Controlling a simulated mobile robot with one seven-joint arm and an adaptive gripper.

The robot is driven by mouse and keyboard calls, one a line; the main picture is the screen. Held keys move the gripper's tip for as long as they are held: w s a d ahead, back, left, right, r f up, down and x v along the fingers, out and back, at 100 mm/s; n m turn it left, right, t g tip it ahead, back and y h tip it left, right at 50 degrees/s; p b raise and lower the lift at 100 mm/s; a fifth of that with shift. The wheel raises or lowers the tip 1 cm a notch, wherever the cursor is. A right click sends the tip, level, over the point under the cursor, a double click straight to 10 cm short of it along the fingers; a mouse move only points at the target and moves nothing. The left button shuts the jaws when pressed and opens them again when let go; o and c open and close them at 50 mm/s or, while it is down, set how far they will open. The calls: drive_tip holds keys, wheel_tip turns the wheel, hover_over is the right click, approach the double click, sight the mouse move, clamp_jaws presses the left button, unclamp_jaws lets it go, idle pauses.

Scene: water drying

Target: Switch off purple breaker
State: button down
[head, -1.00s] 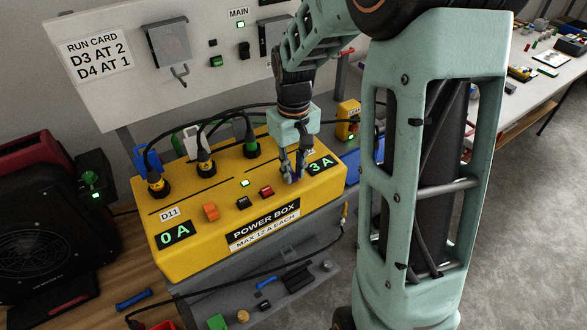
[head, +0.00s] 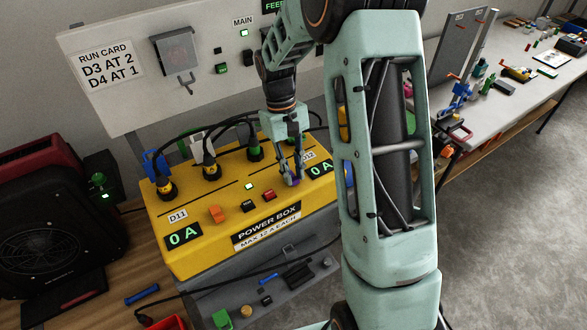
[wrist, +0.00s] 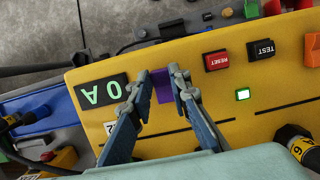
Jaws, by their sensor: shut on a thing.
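The purple breaker (wrist: 162,86) sits on the yellow power box (head: 205,255), beside the D12 label and its display. My gripper (wrist: 163,80) has one finger on each side of the purple breaker and is shut on it. In the head view my gripper (head: 291,181) reaches down onto the right part of the box top, and its fingers hide most of the breaker. The display (wrist: 103,94) beside the breaker reads 0 A in the wrist view.
An orange breaker (head: 216,213) sits near D11, whose display (head: 184,236) reads 0 A. TEST (wrist: 261,49) and RESET (wrist: 216,60) buttons and a lit green lamp (wrist: 242,94) are near my gripper. Black cables and plugs (head: 211,172) stand along the box's back.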

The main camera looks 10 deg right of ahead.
drive_tip(key=c, duration=1.8)
unclamp_jaws()
drive_tip(key=v, duration=1.2)
